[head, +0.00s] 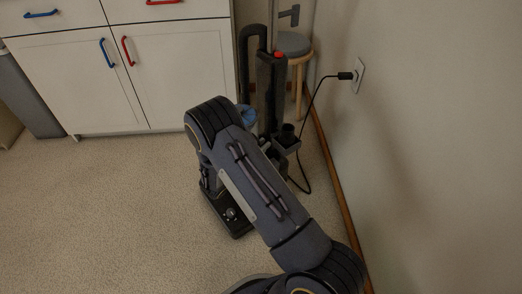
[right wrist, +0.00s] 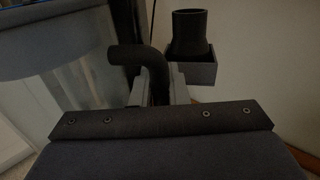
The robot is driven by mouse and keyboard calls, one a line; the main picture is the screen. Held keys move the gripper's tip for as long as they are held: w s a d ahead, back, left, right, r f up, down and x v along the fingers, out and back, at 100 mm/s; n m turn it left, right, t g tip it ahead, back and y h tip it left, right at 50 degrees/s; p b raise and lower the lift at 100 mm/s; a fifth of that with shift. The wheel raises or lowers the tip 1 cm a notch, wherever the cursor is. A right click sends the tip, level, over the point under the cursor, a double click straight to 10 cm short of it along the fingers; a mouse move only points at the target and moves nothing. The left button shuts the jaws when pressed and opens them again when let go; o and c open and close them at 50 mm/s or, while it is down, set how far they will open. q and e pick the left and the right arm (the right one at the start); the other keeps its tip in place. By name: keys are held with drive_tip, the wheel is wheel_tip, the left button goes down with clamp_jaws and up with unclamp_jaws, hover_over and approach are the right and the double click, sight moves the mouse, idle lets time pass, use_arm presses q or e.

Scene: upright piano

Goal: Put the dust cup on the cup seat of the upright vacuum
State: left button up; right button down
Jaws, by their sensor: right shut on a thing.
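The upright vacuum (head: 271,90) stands near the wall corner, dark with a red button on top. The dust cup (head: 246,116) shows as a small bluish patch between my right arm and the vacuum's body; the arm hides the rest. In the right wrist view, the clear cup wall (right wrist: 60,100) fills the left side, with a dark curved handle (right wrist: 128,57). My right gripper (right wrist: 160,90) is shut on this handle, its fingertips partly hidden by the gripper body. The cup seat is hidden, so I cannot tell whether the cup touches it. My left gripper is out of view.
A dark nozzle (right wrist: 188,35) sits in a bracket (right wrist: 196,70) beside the vacuum. A power cord (head: 312,105) runs to the wall outlet (head: 358,76). A stool (head: 297,50) stands behind, and white cabinets (head: 180,65) at left.

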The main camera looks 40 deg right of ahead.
drive_tip(key=shift+f, duration=0.35)
drive_tip(key=shift+f, duration=0.2)
drive_tip(key=c, duration=1.4)
unclamp_jaws()
